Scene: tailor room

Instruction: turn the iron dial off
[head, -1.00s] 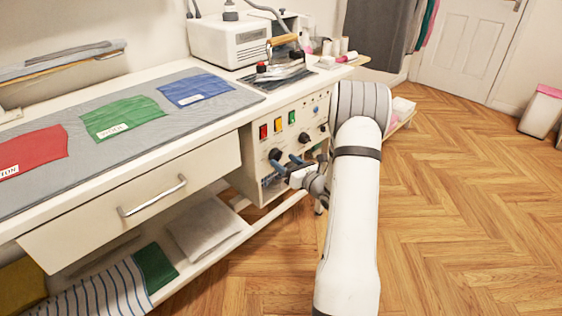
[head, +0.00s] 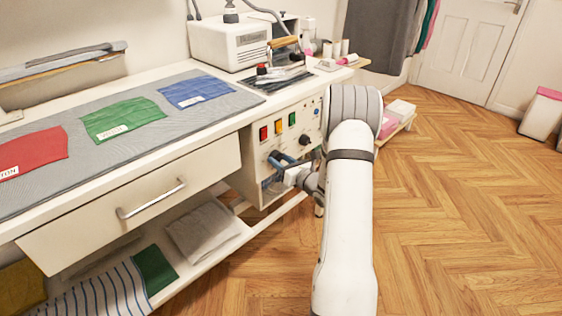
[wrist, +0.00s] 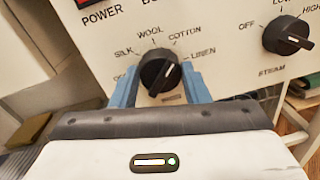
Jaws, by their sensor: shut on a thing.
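The iron dial (wrist: 160,74) is a round black knob on the cream control panel in the wrist view. SILK, WOOL, COTTON and LINEN are printed around it, with a partly hidden label at its lower left. Its pale pointer line slants to the upper right, toward the COTTON and LINEN side. My gripper (wrist: 160,86) has its blue fingers on both sides of the dial, shut on it. In the head view my gripper (head: 281,161) is at the left part of the panel (head: 262,152), and the fingers largely hide the dial.
A black STEAM dial (wrist: 288,36) is right of the iron dial, close to my gripper. Red, yellow and green buttons (head: 278,127) sit above. The iron (head: 284,66) stands on the worktop. A drawer (head: 140,205) is left of the panel; open floor lies right.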

